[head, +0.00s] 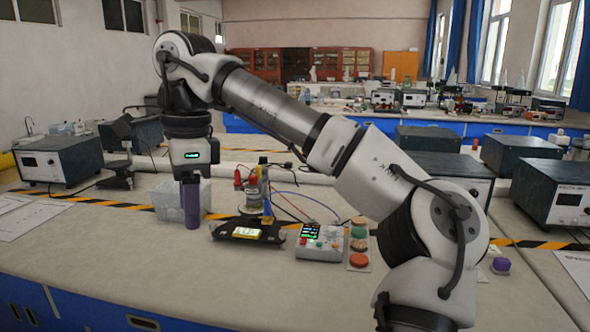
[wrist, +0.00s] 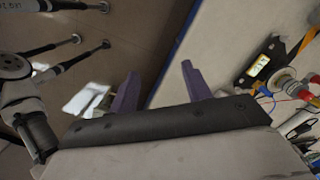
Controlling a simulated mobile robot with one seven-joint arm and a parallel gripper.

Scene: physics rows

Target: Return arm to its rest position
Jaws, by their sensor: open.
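My gripper (head: 191,205) points down over the bench in the head view, its purple fingers in front of a clear plastic bin (head: 167,200). In the wrist view the two purple fingers of my gripper (wrist: 157,90) stand apart with nothing between them. My arm arches from the lower right up to the upper left of the head view and hides part of the bench behind it. In the wrist view, the bench edge runs beyond the fingers, with the floor to its left.
A black device with a yellow display (head: 247,231), a grey control box (head: 320,242) and a strip of coloured buttons (head: 358,246) are on the bench. A purple-topped object (head: 501,265) is at right. Dark instrument boxes (head: 556,190) stand behind. The front bench (head: 190,270) is clear.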

